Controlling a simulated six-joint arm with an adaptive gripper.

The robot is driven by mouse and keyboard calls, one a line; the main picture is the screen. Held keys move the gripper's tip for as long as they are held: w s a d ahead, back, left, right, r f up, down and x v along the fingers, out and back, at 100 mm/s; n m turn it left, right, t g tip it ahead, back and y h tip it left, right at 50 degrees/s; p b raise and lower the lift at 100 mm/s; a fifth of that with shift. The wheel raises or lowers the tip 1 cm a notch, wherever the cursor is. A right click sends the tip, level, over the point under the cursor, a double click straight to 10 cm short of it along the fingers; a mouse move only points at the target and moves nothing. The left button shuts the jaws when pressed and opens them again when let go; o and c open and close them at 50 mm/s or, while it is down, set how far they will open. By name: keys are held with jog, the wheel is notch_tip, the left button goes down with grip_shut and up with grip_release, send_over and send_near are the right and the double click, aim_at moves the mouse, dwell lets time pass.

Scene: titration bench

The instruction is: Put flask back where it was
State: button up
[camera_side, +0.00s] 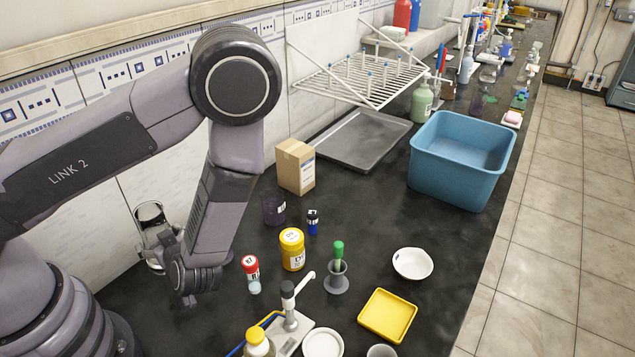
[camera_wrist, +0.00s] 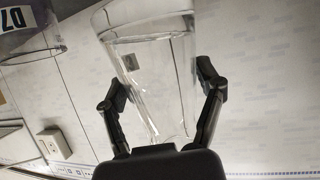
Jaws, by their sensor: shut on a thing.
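The flask (camera_wrist: 150,70) is a clear glass vessel in the middle of the wrist view. It runs past the top edge of that picture, wider at the top and narrower towards my gripper body. My gripper (camera_wrist: 161,88) is shut on it, with one dark finger on each side. In the side view a clear glass vessel (camera_side: 150,214) shows just left of my wrist, near the tiled wall, and looks like the held flask. My wrist partly hides it, and the fingers are mostly hidden there. I cannot tell whether its bottom touches the bench.
A yellow-lidded jar (camera_side: 292,250), a red-capped bottle (camera_side: 252,275) and a dark purple beaker (camera_side: 274,210) stand right of my wrist. A cardboard box (camera_side: 295,167) is behind. A blue tub (camera_side: 455,175) stands far right. A wall socket (camera_wrist: 54,144) shows in the wrist view.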

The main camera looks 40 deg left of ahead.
jog(key=w+d+r+m+t+h, duration=0.1)
jog(key=w+d+m+t+h, duration=0.3)
jog(key=w, duration=0.5)
jog(key=w+d+r+m+t+h, duration=0.2)
jog(key=w+d+m+t, duration=0.3)
jog(key=w, duration=0.4)
jog(key=w+d+r+m+h, duration=0.3)
jog(key=w+d+m+h, duration=0.2)
jog(key=d+m+h, duration=0.65)
jog(key=shift+n+t+h, duration=0.25)
jog(key=shift+t+h, duration=0.05)
jog(key=shift+h, duration=0.05)
jog(key=f+x, duration=0.1)
jog(key=x, duration=0.4)
jog(key=s+f+x, duration=0.1)
jog(key=x, duration=0.5)
jog(key=f+x, duration=0.1)
jog(key=x, duration=0.4)
jog(key=shift+w+d, duration=0.1)
jog(key=shift+d, duration=0.05)
jog(key=shift+w+d+f, duration=0.1)
jog(key=shift+f, duration=1.6)
jog(key=shift+f, duration=0.15)
